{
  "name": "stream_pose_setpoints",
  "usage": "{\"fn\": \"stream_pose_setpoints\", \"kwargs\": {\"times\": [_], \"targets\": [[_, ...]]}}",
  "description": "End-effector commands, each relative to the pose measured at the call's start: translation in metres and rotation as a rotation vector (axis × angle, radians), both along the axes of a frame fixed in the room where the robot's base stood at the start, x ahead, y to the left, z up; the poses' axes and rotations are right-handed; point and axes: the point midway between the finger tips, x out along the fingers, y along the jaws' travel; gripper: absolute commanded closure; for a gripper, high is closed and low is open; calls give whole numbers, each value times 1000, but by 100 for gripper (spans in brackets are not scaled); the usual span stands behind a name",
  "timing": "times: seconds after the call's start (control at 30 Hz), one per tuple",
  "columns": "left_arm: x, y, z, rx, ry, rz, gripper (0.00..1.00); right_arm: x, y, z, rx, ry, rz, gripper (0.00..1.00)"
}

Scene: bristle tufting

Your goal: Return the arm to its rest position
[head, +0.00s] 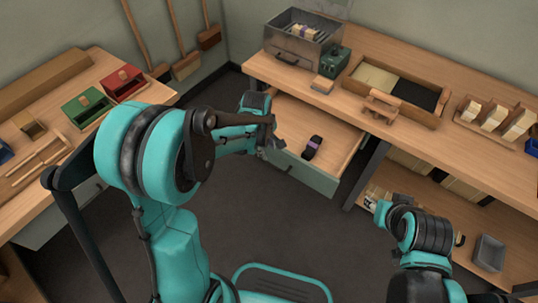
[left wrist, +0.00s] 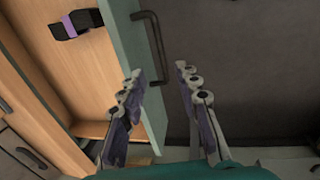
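My left arm reaches in from the left of the head view, bent at a large teal joint. My left gripper (head: 268,143) is by the near left end of the open drawer (head: 290,118). In the left wrist view its two fingers (left wrist: 160,75) stand apart with nothing held between them. The drawer's green front and dark handle (left wrist: 150,42) lie just beyond the fingertips; I cannot tell whether they touch. My right arm (head: 425,235) is folded at the lower right, and its fingers cannot be made out.
A black item with a purple band (head: 313,147) lies in the drawer. The workbench (head: 440,62) above carries a metal box (head: 300,40), a divided tray (head: 395,88) and wooden blocks. A left bench holds green (head: 88,107) and red (head: 124,83) bins. Dark floor lies between.

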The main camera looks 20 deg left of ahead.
Motion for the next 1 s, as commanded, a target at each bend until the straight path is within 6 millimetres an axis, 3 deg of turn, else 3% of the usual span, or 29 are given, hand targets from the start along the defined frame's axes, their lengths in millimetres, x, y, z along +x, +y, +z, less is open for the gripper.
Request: {"fn": "stream_pose_setpoints", "kwargs": {"times": [0.17,0.73,0.87,1.0], "targets": [[-2,1,11,0,0,0,68,0,0,0,0,0,0,60],[-4,1,15,2,-6,-11,68,0,0,0,0,0,0,60],[-17,2,35,26,-45,-100,68,0,0,0,0,0,0,60],[-47,4,71,89,-132,-300,68,0,0,0,0,0,0,60]]}}
